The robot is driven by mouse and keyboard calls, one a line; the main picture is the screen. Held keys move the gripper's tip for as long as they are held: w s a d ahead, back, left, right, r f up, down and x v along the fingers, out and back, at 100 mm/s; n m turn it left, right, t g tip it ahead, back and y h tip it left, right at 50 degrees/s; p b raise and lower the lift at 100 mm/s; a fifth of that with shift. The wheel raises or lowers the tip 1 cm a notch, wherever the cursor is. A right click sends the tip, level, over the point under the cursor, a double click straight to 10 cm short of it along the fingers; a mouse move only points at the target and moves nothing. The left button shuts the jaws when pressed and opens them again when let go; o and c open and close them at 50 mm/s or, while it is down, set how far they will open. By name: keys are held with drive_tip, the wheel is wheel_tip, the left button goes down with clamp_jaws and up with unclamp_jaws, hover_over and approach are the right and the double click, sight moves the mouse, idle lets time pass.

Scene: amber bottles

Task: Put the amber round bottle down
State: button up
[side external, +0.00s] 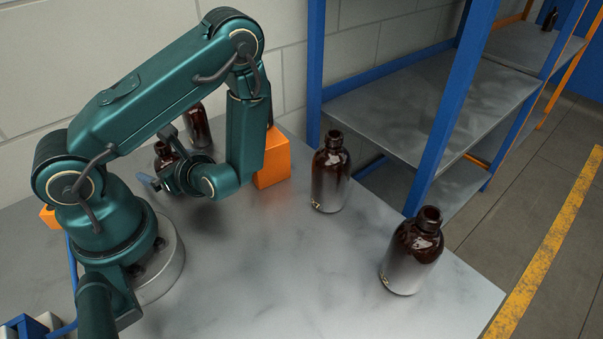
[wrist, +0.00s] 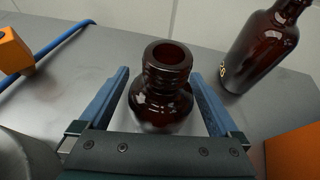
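The amber round bottle (wrist: 160,100) stands upright in the wrist view, dark brown with a wide open mouth.
A taller amber bottle (wrist: 262,45) stands close to the right, near an orange block (wrist: 297,152). Two amber bottles (side external: 331,175) (side external: 412,252) stand on the right of the table (side external: 270,270). The front middle is clear. A wall and blue-framed shelf border the back.

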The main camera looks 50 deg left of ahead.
drive_tip(key=shift+w+d+r, duration=0.1)
drive_tip(key=shift+d+r, duration=0.05)
drive_tip(key=shift+r, duration=0.05)
drive_tip(key=v, duration=1.1)
drive_tip(key=shift+d, duration=0.25)
drive_tip(key=n+h, duration=0.1)
drive_tip(key=d+r+n+h, duration=0.1)
drive_tip(key=n, duration=0.1)
drive_tip(key=shift+s+d+g, duration=0.1)
drive_tip(key=shift+s+g, duration=0.2)
drive_tip(key=shift+s, duration=0.1)
drive_tip(key=w+d+r+n+t+h, duration=0.3)
drive_tip(key=d+r+n+t+h, duration=0.5)
drive_tip(key=r+n+h, duration=0.2)
drive_tip(key=n+h, duration=0.1)
drive_tip(key=n, duration=0.1)
drive_tip(key=shift+n+t, duration=0.4)
drive_tip(key=shift+o, duration=0.2)
